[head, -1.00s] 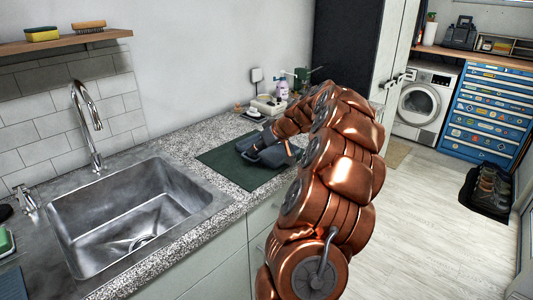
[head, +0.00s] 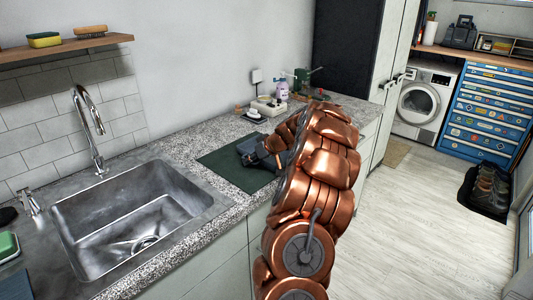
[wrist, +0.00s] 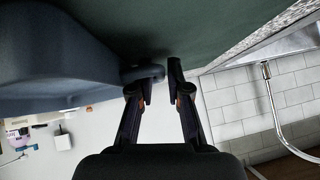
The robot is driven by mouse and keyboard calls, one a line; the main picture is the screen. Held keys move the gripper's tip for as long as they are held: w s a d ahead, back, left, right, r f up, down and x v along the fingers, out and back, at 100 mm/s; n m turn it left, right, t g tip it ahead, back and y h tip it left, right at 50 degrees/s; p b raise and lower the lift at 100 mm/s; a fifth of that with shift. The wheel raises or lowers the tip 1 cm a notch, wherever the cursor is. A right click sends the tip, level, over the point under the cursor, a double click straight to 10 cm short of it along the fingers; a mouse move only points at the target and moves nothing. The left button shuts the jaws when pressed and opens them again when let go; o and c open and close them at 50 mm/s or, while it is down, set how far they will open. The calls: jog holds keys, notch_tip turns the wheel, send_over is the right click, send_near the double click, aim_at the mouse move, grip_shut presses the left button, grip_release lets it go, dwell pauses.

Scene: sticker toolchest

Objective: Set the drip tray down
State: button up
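The drip tray is a dark blue-grey, rounded piece (head: 249,146) on the dark green mat (head: 228,173) on the counter. It fills the upper left of the wrist view (wrist: 60,65), where a small rounded part of it lies at the left fingertip. My gripper (wrist: 161,78) has its two fingers a little apart, with a narrow gap on the right finger's side. In the head view my gripper (head: 268,158) is at the tray's near right side, partly hidden by my copper arm. Whether the tray's underside fully touches the mat is hidden.
A steel sink (head: 140,220) with a tap (head: 90,125) lies left of the mat. A soap dish (head: 254,114), a purple-white bottle (head: 282,91) and a green device (head: 302,78) stand behind. Bare granite counter (head: 180,150) lies between sink and mat.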

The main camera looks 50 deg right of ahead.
grip_shut()
dwell(0.6)
jog(key=shift+r+b, duration=0.7)
jog(key=shift+r, duration=1)
jog(key=s+a+b, duration=0.1)
jog(key=s, duration=0.7)
jog(key=s+a+r+b, duration=0.1)
jog(key=s+a+b, duration=0.1)
jog(key=s, duration=0.5)
jog(key=shift+s+r+b, duration=0.3)
jog(key=shift+s, duration=0.1)
jog(key=shift+a, duration=0.1)
